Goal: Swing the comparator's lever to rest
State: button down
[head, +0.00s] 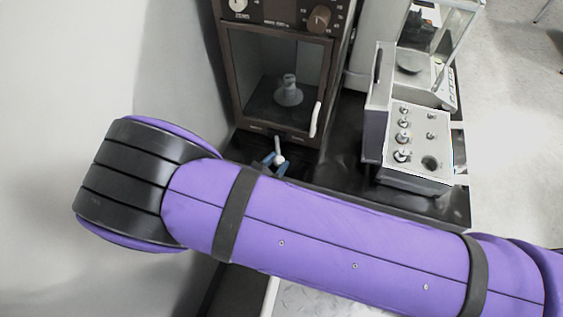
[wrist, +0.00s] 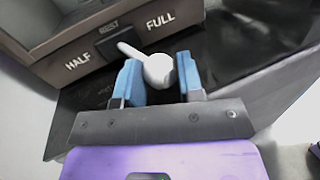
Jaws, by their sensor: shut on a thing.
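The comparator (head: 272,128) is a dark brown cabinet with a glass front and a pale bell-shaped piece inside. Its front panel (wrist: 85,62) carries the words HALF, REST and FULL in the wrist view. The white lever (wrist: 130,50) comes out from a dark block below REST. It slants right and toward me, its round knob (wrist: 158,71) on the FULL side of the block. My gripper (wrist: 160,82) has its blue fingers on both sides of the knob, shut on it. In the head view the lever (head: 277,145) and my gripper (head: 273,162) show low before the cabinet, just past my purple arm.
A white door handle (head: 316,119) stands out at the cabinet's right. A weight box (head: 420,172) with several metal weights and a raised lid is to the right, before a glass-sided balance (head: 437,70). Bare black tabletop (head: 345,160) lies between.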

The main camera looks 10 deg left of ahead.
jog(key=a+m+g+h, duration=0.1)
jog(key=h, duration=0.1)
jog(key=a+m+g+h, duration=0.1)
jog(key=m+h, duration=0.1)
jog(key=shift+a+g+h, duration=0.3)
jog(key=shift+a, duration=0.6)
jog(key=shift+a+r, duration=0.1)
jog(key=c, duration=0.7)
grip_release()
jog(key=shift+w, duration=0.1)
jog(key=shift+c, duration=0.2)
jog(key=v, duration=0.7)
jog(key=shift+s, duration=0.3)
jog(key=shift+a, duration=0.15)
